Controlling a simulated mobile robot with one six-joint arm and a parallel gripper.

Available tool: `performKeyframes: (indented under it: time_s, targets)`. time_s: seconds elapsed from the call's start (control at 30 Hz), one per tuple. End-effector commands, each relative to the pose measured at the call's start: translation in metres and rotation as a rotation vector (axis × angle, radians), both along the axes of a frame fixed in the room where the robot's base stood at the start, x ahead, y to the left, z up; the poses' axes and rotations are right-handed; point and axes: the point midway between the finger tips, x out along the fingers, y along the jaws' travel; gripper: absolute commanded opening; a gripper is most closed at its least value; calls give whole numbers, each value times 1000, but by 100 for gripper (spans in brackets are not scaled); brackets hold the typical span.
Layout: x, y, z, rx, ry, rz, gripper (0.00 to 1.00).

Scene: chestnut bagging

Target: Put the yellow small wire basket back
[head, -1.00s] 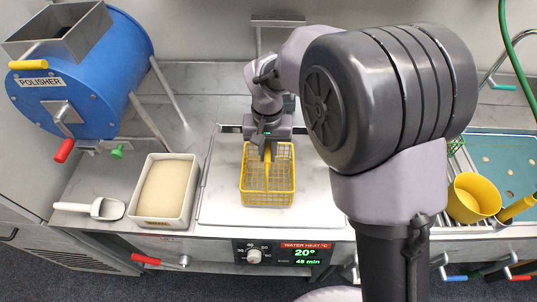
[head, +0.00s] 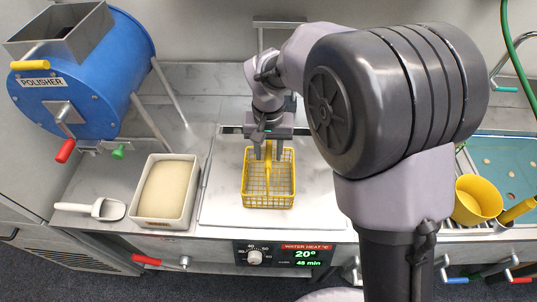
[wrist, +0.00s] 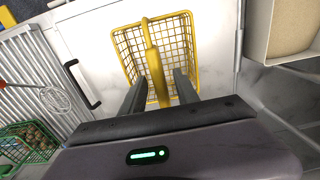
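The yellow small wire basket (head: 268,186) stands upright on the white lid (head: 222,190) of the water heater. Its yellow handle arches over the middle and shows clearly in the wrist view (wrist: 155,65). My gripper (head: 268,152) is at the basket's back side, low over it. Its two fingers are spread apart, one on each side of the handle, as the wrist view (wrist: 161,91) also shows. Gaps show between the fingers and the handle. The basket looks empty.
A tray of tan material (head: 167,191) and a white scoop (head: 92,208) lie to the left, by the blue polisher (head: 85,75). A yellow cup (head: 476,199) stands right. In the wrist view, a green wire basket (wrist: 28,140) holds brown items beside a slatted rack (wrist: 30,75).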

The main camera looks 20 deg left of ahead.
Motion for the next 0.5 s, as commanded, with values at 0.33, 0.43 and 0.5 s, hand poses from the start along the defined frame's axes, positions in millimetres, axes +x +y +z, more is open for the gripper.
performKeyframes:
  time_s: [0.33, 0.43, 0.5]
  targets:
    - [-1, 0, 88, 1, -1, 0, 37]
    - [-1, 0, 94, 0, -1, 0, 37]
    - [-1, 0, 95, 0, 0, -1, 37]
